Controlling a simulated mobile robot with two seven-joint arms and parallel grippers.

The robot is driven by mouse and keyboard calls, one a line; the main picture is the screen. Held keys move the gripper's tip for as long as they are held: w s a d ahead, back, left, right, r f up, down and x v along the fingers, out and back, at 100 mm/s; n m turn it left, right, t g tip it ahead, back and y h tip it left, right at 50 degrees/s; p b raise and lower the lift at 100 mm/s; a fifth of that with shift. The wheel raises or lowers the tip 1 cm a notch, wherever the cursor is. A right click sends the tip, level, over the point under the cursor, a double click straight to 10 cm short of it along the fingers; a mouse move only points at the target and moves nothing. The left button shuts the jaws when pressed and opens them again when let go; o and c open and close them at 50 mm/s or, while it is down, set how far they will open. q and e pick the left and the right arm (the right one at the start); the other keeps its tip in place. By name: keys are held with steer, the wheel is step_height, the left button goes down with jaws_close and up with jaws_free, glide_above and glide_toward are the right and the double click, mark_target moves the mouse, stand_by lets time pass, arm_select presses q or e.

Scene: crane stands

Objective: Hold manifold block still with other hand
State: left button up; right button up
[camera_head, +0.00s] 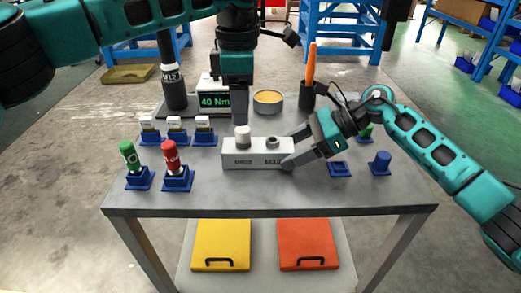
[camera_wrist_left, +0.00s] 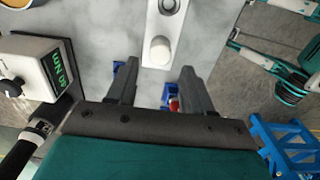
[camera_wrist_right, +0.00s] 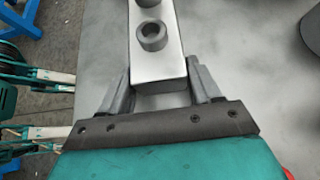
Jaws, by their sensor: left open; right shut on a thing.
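The manifold block (camera_head: 258,160) is a pale grey bar lying on the grey table, with dark lettering on its front. A white capped fitting (camera_head: 242,137) stands on its left part, and a dark hollow socket (camera_head: 272,142) on its right part. My right gripper (camera_head: 291,150) is shut on the block's right end; the right wrist view shows its fingers on both sides of the block (camera_wrist_right: 158,60). My left gripper (camera_head: 241,120) is open and empty above the white fitting. In the left wrist view its fingers are apart, with the fitting (camera_wrist_left: 160,50) beyond them.
Green (camera_head: 130,156) and red (camera_head: 171,156) bottles stand in blue holders at the table's left. Several small white-topped blocks sit behind them. A torque display (camera_head: 214,99), a bowl (camera_head: 268,101) and a dark cup (camera_head: 307,95) stand at the back.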

mark_target(242, 129)
arm_select(q)
steer(key=shift+f, duration=2.55)
steer(key=shift+c, duration=0.4)
jaws_close()
steer(key=shift+r, duration=0.15)
steer(key=n, duration=0.5)
steer(key=n, duration=0.2)
steer(key=shift+r+n, duration=0.1)
steer(key=shift+n, duration=1.6)
